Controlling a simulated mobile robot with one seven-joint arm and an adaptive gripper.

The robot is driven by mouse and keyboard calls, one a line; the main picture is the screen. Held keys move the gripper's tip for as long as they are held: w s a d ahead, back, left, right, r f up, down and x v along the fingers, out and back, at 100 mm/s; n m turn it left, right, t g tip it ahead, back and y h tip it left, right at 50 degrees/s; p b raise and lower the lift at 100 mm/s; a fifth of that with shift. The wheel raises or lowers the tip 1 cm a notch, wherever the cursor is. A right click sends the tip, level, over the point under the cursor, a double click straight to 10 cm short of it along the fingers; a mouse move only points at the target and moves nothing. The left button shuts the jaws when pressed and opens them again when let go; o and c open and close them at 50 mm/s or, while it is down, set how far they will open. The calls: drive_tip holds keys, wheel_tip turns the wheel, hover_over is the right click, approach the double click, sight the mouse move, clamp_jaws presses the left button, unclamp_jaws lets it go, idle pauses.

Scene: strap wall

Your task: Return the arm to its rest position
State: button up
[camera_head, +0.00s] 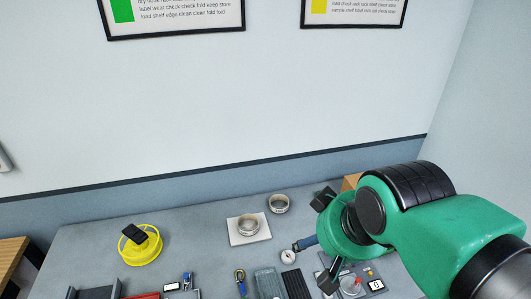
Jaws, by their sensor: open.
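My arm comes in from the right edge, green and black, and reaches left over the grey bench (190,228). My gripper (321,241) is open, with one black finger high and the other low. A blue-grey strap-like piece (305,243) shows between the fingers. I cannot tell whether it lies on the bench or touches the gripper, as the wrist hides its right end. A small white ring (288,257) lies at its left end.
A pale roll (249,225) sits on a white square plate (237,238), with another roll (278,204) behind it. A yellow caged item (140,245) stands at left. Several small tools and dark trays (296,284) line the front. The wall (250,95) rises behind, bearing framed signs (180,15).

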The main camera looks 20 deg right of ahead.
wheel_tip(320, 180, down, 7)
drive_tip(key=b, duration=0.6)
drive_tip(key=shift+r, duration=0.1)
idle(1.0)
